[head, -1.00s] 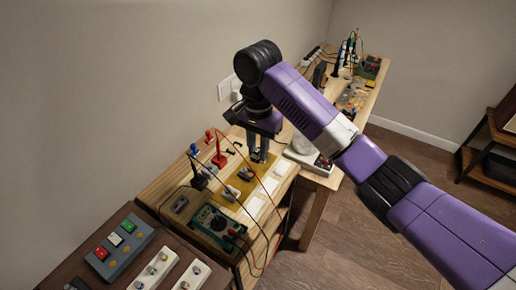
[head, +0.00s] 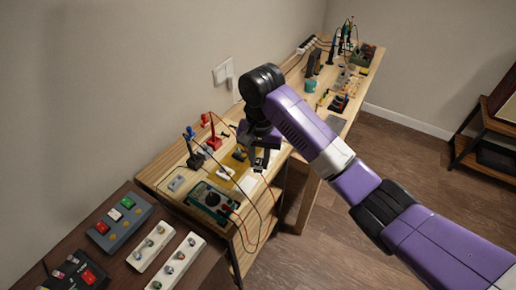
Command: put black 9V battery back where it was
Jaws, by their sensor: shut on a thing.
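My gripper (head: 261,162) points down over the front right part of the near workbench, by the yellow mat (head: 214,160). Its jaws are shut on a small dark thing, which is mostly hidden by the fingers. I cannot make out its label or confirm that it is the black 9V battery. A dark object (head: 240,155) stands on the mat just left of the gripper, and a pale one (head: 222,173) lies nearer me.
A green-rimmed multimeter (head: 212,200) with red and black leads lies at the bench's near edge. Red (head: 213,138) and blue-black (head: 194,155) upright clamps stand behind the mat. A grey button box (head: 120,222) and white strips (head: 152,248) are at lower left.

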